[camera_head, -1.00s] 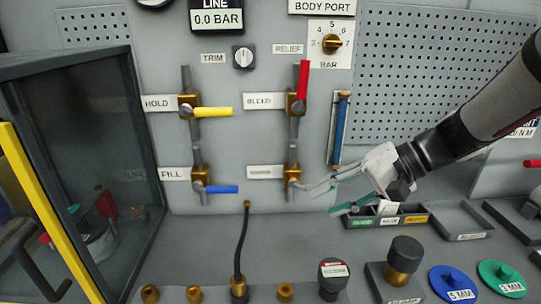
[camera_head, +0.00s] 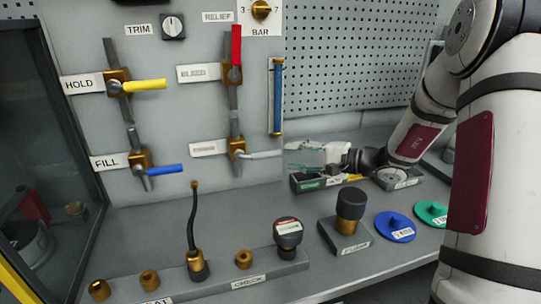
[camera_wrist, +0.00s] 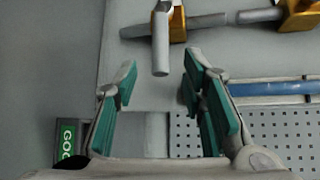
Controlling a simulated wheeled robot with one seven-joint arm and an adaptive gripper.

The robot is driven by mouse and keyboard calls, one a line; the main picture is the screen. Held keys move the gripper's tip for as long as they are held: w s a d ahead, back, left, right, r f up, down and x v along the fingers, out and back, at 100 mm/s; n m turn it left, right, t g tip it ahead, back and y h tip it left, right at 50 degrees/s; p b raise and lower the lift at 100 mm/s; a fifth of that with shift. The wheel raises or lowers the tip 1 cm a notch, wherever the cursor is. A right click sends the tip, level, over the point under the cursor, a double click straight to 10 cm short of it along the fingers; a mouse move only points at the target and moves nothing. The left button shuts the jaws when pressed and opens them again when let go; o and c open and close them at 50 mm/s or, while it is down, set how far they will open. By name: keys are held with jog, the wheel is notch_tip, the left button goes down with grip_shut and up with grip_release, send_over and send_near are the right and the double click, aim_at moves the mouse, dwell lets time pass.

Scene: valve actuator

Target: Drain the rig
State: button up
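The lower right valve has a grey lever (camera_head: 262,154) pointing right, beside a label (camera_head: 208,148) too blurred to read. My gripper (camera_head: 292,157) is at the lever's free end. In the wrist view my teal-padded fingers (camera_wrist: 158,80) are spread, with the end of the grey lever (camera_wrist: 160,45) between or just ahead of their tips; contact is not visible. Above it, a red lever (camera_head: 236,45) points up beside a blurred label. On the left pipe, the yellow HOLD lever (camera_head: 145,85) and blue FILL lever (camera_head: 164,170) point right.
A blue tube (camera_head: 277,97) stands on the panel just right of the valves. A tray (camera_head: 308,187) lies beneath my gripper. A black hose (camera_head: 191,220), knobs and blue and green discs (camera_head: 395,227) stand on the bench. A glass-sided cabinet (camera_head: 35,130) is at left.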

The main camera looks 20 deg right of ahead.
aim_at(274, 155)
jog(key=x, duration=0.8)
grip_shut()
